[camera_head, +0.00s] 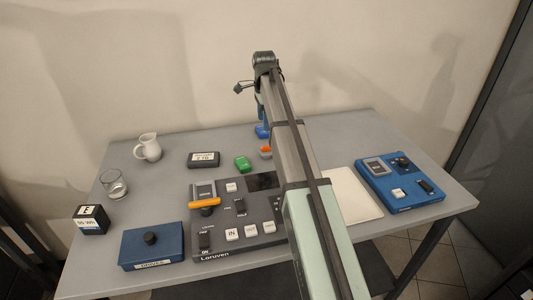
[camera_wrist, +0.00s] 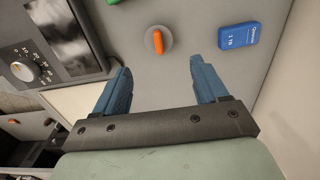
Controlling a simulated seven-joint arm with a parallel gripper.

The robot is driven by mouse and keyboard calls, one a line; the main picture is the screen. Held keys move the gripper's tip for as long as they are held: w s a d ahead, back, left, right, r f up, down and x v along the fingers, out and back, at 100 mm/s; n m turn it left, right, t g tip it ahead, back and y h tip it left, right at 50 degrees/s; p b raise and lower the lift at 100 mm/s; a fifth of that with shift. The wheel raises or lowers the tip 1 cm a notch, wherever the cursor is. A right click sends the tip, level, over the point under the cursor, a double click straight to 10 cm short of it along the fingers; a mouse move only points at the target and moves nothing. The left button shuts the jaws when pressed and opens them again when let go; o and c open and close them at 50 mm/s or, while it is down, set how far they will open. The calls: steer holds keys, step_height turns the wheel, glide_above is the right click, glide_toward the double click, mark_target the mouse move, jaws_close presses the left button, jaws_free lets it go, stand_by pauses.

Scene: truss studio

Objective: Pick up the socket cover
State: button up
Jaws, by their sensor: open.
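A small round grey piece with an orange grip bar (camera_wrist: 157,41) lies on the grey table and looks like the socket cover. In the head view it shows in part as a grey and orange piece (camera_head: 265,151) beside my arm. My gripper (camera_wrist: 159,65) is open and empty, with its two blue fingers spread above the table. The cover lies just beyond the fingertips in the wrist view, between their lines, and nothing touches it. In the head view my arm hides most of the gripper; part of a blue finger (camera_head: 260,108) shows.
A dark control panel (camera_head: 215,243) stands in front, a blue box (camera_head: 152,246) at left, a blue device (camera_head: 415,196) at right. A glass (camera_head: 114,185) and jug (camera_head: 148,148) stand at left.

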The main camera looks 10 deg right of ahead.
glide_above(265, 151)
steer(key=w, duration=0.1)
step_height(265, 151, down, 9)
steer(key=shift+r, duration=0.2)
steer(key=shift+s+d+f, duration=0.1)
steer(key=shift+s+f, duration=0.05)
steer(key=shift+f, duration=2.45)
steer(key=c, duration=0.8)
steer(key=shift+c, duration=0.2)
steer(key=shift+r, duration=0.1)
